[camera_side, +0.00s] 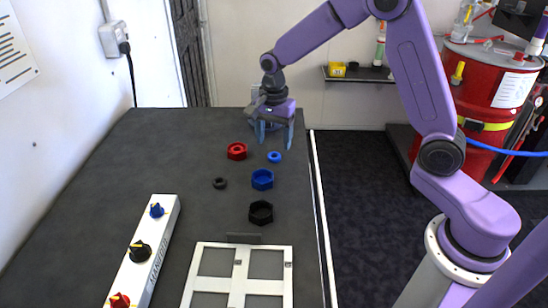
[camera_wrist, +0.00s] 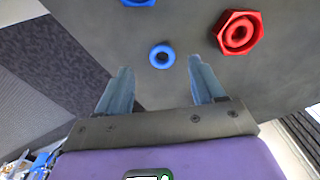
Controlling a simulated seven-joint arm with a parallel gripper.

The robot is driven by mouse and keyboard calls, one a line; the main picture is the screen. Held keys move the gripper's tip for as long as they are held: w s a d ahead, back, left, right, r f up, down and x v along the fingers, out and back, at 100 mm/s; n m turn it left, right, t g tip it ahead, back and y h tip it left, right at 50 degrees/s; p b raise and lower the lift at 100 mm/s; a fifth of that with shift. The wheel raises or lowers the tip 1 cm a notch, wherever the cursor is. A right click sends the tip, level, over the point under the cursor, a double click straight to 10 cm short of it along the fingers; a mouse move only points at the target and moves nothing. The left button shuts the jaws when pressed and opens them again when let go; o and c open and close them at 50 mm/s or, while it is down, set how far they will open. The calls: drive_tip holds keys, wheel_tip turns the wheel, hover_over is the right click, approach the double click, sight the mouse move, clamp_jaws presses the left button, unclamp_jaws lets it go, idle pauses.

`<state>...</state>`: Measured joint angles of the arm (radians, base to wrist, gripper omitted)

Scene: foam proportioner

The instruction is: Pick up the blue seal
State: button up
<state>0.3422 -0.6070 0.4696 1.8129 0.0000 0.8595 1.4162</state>
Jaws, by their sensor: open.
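The blue seal (camera_side: 274,157) is a small blue ring lying flat on the dark table. In the wrist view the blue seal (camera_wrist: 162,56) shows ahead of my fingertips, roughly centred between them and apart from them. My gripper (camera_side: 275,137) is over the far end of the table, beyond the seal, with its fingers pointing down. In the wrist view my gripper (camera_wrist: 160,75) is open, with nothing between its fingers.
A red nut (camera_side: 237,151) lies left of the seal, also in the wrist view (camera_wrist: 238,33). A blue nut (camera_side: 262,179), a black ring (camera_side: 219,183) and a black nut (camera_side: 261,212) lie nearer. A white frame (camera_side: 190,289) and knob panel (camera_side: 150,250) stand in front.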

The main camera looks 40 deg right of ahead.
sight(273, 156)
drive_tip(key=shift+w+d+f, duration=0.1)
drive_tip(key=shift+w+f, duration=0.05)
drive_tip(key=shift+f, duration=2.4)
drive_tip(key=c, duration=1.1)
